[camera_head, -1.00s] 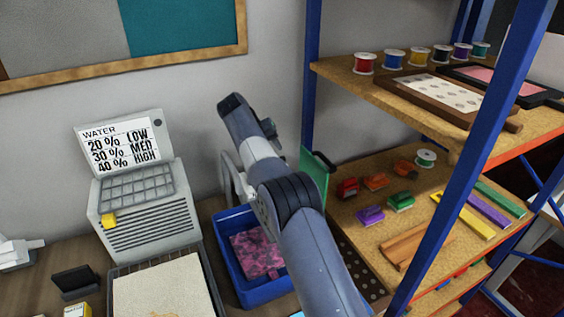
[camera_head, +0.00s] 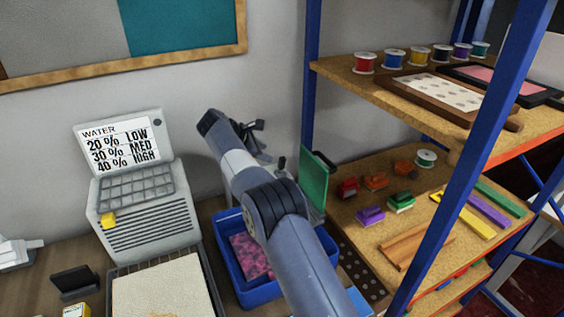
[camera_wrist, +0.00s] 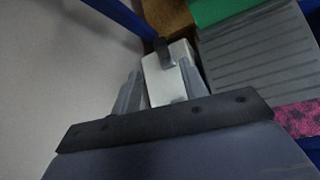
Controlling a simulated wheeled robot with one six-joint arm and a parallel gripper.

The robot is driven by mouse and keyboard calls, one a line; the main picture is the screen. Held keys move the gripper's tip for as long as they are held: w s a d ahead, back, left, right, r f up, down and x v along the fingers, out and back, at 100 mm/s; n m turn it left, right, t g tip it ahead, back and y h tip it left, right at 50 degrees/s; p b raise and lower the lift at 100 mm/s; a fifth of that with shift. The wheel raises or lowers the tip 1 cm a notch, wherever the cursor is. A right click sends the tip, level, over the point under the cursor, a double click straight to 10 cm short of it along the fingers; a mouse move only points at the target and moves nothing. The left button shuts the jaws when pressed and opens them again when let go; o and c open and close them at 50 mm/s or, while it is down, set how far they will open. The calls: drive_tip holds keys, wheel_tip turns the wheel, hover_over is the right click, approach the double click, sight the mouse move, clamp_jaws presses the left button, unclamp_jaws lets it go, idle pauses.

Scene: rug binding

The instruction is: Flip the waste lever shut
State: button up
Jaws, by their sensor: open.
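In the wrist view, a short dark lever-like piece (camera_wrist: 164,48) stands on a pale block (camera_wrist: 165,76); I cannot tell for sure that it is the waste lever. My gripper (camera_wrist: 158,70) is open, its two grey fingers on either side of the block's near part, with nothing clearly held. I cannot tell whether the fingers touch the block. In the head view my gripper (camera_head: 254,134) is small and partly hidden behind my arm. A green panel (camera_head: 313,182) with a dark edge piece stands right of it, and the lever area is hidden there.
A blue bin (camera_head: 262,292) with pink patterned material (camera_head: 250,257) sits below my arm. A grey ribbed surface (camera_wrist: 258,55) lies right of the block. A blue-posted shelf (camera_head: 400,250) with clips and strips stands on the right. A grey machine (camera_head: 145,215) with a water chart stands left.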

sight(282, 161)
drive_tip(key=shift+n, duration=0.3)
drive_tip(key=p+x, duration=0.2)
drive_tip(key=x, duration=0.8)
drive_tip(key=shift+w+d+f+p, duration=0.15)
drive_tip(key=shift+d+f+p, duration=0.1)
drive_tip(key=shift+p, duration=0.05)
clamp_jaws()
